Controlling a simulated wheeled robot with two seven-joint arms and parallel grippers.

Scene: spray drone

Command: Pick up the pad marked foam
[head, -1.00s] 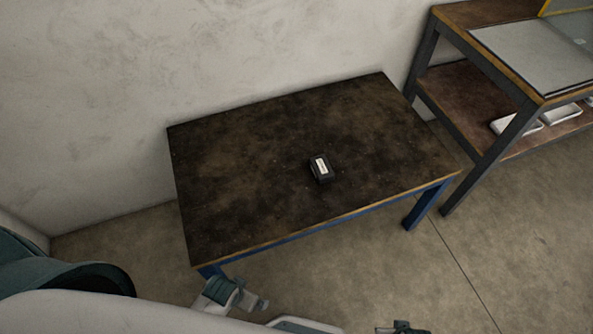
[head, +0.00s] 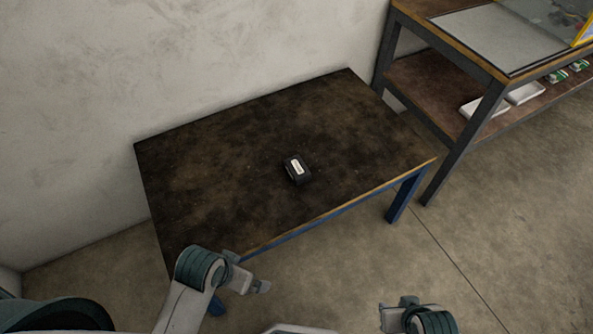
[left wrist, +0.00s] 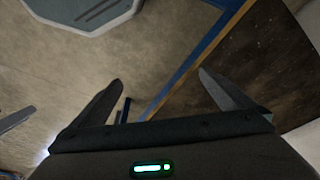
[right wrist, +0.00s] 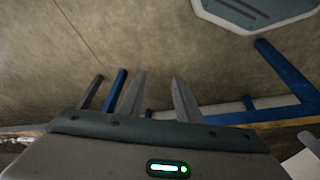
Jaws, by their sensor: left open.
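A small black block with a white label (head: 297,169) lies on the dark brown table (head: 220,150) in the head view. The label's print is too small to read. My left gripper (head: 262,287) is in front of the table's near edge, apart from the block. In the left wrist view its fingers (left wrist: 160,80) are spread with nothing between them. My right gripper (head: 392,308) is at the bottom of the head view, over the floor and right of the left one. In the right wrist view its fingers (right wrist: 160,77) stand a little apart and empty.
The tabletop around the block is clear. A shelf unit (head: 450,150) stands at the upper right, with white trays (head: 523,93) and green items (head: 557,76) on its lower shelf. A wall (head: 180,60) runs behind the table. The floor to the right is free.

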